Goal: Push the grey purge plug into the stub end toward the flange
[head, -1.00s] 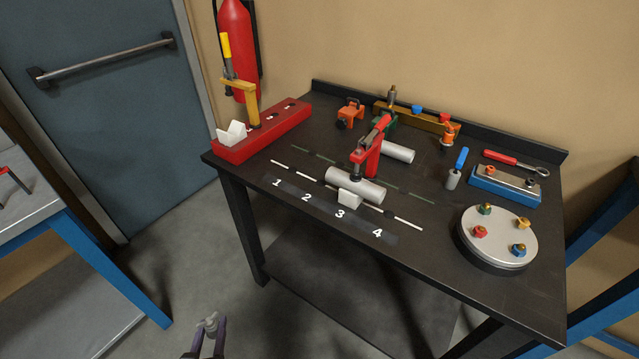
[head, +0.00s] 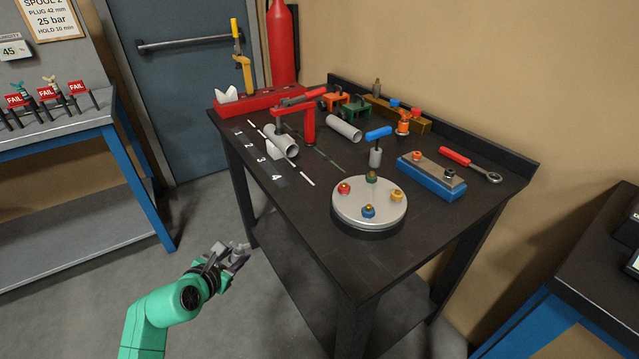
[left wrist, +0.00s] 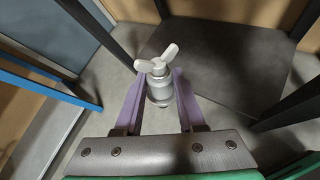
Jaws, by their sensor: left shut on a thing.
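My left gripper (head: 230,256) is shut on the grey purge plug (left wrist: 157,85), which has a pale wing nut on top. It holds the plug upright between purple fingers, low in front of the black workbench and apart from it. A grey pipe (head: 279,141) lies on the bench, its open end facing me, beside a red clamp (head: 309,122). A second grey pipe (head: 344,128) lies behind it. A round grey flange-like disc (head: 352,212) with coloured fittings sits nearer on the bench. I cannot tell which pipe end is the stub end. My right gripper is out of view.
The black bench (head: 310,205) has a raised back edge and a lower shelf. Another bench (head: 60,145) is at left. Floor between benches is clear.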

